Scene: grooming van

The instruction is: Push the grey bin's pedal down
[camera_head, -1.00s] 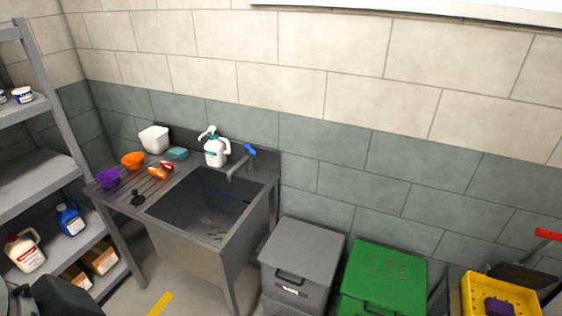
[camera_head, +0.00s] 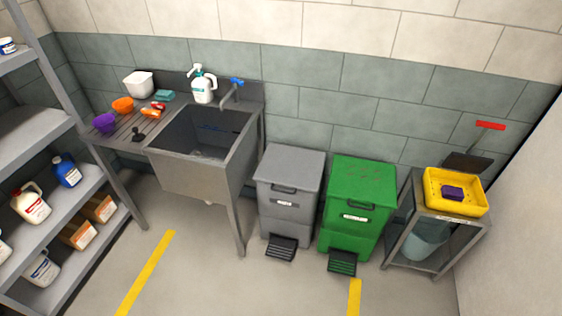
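The grey bin (camera_head: 289,205) stands against the tiled wall, between the sink and the green bin. Its lid (camera_head: 292,162) is shut. Its black ribbed pedal (camera_head: 281,249) sticks out at the bottom front, close above the floor, with nothing on it. Neither of my grippers is in view.
A green bin (camera_head: 357,205) with its own black pedal (camera_head: 342,263) stands just right. A metal sink (camera_head: 198,150) is at left, its leg near the grey bin. A cart (camera_head: 402,233) holds a yellow tray (camera_head: 429,189). Shelves (camera_head: 60,218) stand far left. The floor (camera_head: 240,292) in front is clear.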

